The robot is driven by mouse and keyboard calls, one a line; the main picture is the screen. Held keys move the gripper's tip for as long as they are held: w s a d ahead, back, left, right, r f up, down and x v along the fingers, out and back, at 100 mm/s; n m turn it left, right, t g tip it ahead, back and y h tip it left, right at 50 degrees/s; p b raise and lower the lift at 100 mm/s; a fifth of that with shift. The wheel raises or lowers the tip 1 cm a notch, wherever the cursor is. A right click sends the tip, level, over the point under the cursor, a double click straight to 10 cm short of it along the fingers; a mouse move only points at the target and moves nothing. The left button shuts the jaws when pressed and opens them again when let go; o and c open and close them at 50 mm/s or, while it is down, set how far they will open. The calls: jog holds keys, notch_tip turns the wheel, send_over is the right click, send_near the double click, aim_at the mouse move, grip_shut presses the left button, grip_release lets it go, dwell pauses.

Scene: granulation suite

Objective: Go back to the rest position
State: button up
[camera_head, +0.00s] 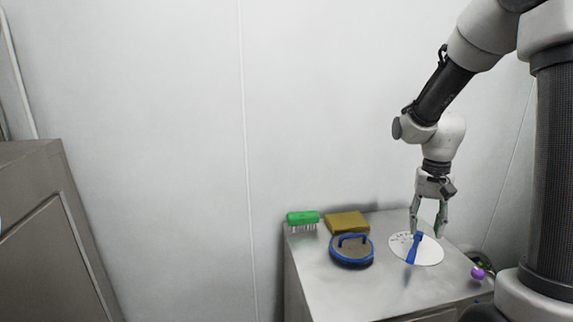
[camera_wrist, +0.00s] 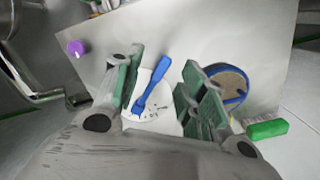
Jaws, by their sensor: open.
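My gripper (camera_head: 428,232) hangs pointing down above the metal table, with its fingers apart and nothing between them that it grips. In the wrist view the open fingers (camera_wrist: 158,95) frame a blue brush-like tool (camera_wrist: 152,88). This blue tool (camera_head: 414,249) rests on a white round disc (camera_head: 430,254) with dark specks. The disc (camera_wrist: 137,112) also shows between the fingers in the wrist view. I cannot tell how far the fingertips are above the tool.
A grey cabinet (camera_head: 45,240) stands left. A pale wall (camera_head: 160,130) is behind.

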jog(key=s+a+r+n+t, duration=0.1)
jog(key=s+r+n+t, duration=0.3)
jog(key=s+r, duration=1)
jog(key=shift+s+a+n+t, duration=0.4)
jog(key=shift+s+t, duration=0.3)
jog(key=shift+s, duration=1.05)
